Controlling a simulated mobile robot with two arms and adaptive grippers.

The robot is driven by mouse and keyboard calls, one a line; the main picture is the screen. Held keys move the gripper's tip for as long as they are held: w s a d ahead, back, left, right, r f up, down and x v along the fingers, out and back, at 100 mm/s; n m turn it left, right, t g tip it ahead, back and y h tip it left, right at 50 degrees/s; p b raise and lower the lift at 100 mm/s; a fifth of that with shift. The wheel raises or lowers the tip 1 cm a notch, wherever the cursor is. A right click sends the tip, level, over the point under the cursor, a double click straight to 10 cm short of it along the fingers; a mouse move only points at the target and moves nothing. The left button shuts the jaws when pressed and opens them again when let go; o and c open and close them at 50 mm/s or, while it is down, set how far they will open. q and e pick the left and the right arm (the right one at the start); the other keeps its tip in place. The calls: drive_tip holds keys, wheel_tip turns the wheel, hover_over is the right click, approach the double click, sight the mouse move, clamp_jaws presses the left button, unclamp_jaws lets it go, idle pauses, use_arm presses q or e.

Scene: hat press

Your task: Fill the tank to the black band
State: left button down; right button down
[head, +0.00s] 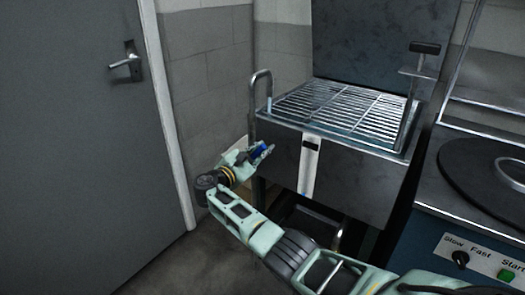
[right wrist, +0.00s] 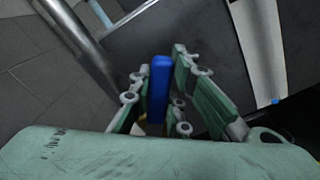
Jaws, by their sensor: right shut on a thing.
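The tank (head: 345,170) is a dark metal box with a wire grate on top. A pale upright gauge strip (head: 309,172) runs down its front, with a black band (head: 311,145) near its top. In the right wrist view the strip (right wrist: 258,55) has a small blue mark (right wrist: 275,101) low down. A bent metal spout pipe (head: 254,105) rises at the tank's left corner. My right gripper (head: 262,151) is shut on a blue handle (right wrist: 159,90) left of the strip, below the spout. The handle's mount is hidden. My left gripper is out of view.
A grey door (head: 80,150) stands at the left. A black-handled lever (head: 425,48) rises at the tank's right. Further right is a machine with a round dark plate (head: 480,170), a knob (head: 460,259) and a green button (head: 506,275). Floor shows between door and tank.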

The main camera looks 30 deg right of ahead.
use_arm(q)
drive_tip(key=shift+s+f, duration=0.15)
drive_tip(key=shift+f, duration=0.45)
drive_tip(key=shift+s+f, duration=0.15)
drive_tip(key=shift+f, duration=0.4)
use_arm(e)
drive_tip(key=shift+w+a+r+n, duration=0.25)
drive_tip(key=shift+w+n, duration=0.15)
drive_tip(key=shift+n, duration=0.3)
drive_tip(key=c, duration=1.6)
unclamp_jaws()
drive_tip(key=shift+c, duration=0.2)
drive_tip(key=v, duration=0.8)
